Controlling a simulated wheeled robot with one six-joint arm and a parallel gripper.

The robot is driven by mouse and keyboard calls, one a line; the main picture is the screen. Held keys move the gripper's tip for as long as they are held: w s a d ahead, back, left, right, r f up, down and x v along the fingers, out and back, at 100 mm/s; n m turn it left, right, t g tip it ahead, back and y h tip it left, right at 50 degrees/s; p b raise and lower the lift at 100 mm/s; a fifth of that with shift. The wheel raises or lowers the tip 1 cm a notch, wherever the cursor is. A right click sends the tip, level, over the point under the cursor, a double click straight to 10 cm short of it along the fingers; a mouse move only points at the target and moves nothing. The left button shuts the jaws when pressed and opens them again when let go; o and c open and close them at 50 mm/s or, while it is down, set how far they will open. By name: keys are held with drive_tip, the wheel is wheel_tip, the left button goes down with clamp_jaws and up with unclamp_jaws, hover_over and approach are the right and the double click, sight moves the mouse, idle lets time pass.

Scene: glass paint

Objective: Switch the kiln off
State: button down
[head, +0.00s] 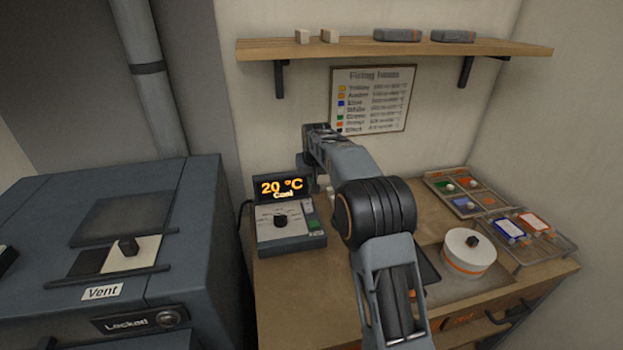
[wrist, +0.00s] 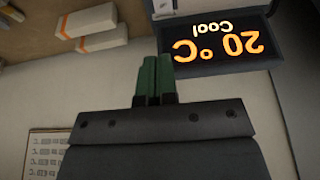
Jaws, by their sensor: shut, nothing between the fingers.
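The kiln controller (head: 290,238) is a grey box on the wooden bench, with a lit display (head: 281,187) that reads 20 °C and Cool. It has a dial with a dark knob (head: 280,221) and a green switch (head: 314,224) on its right side. The display also shows upside down in the wrist view (wrist: 218,45). My gripper (wrist: 154,60) is shut and empty, its green fingertips beside the display in that view. In the head view my arm reaches to just right of the controller and the fingertips are hard to make out.
The blue-grey kiln (head: 190,235) stands left, with a Vent slider (head: 128,250) and a Locked label (head: 127,323). A white round pot (head: 468,255) and paint trays (head: 465,193) occupy the bench's right. A shelf (head: 400,48) and a notice (head: 372,100) are on the wall.

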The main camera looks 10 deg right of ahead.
drive_tip(key=p, duration=0.2)
hover_over(309, 203)
drive_tip(key=s, duration=0.1)
wheel_tip(309, 203, down, 8)
drive_tip(key=shift+s+f, duration=0.1)
drive_tip(key=shift+f, duration=0.1)
drive_tip(key=shift+f+p, duration=0.3)
drive_tip(key=shift+f, duration=0.85)
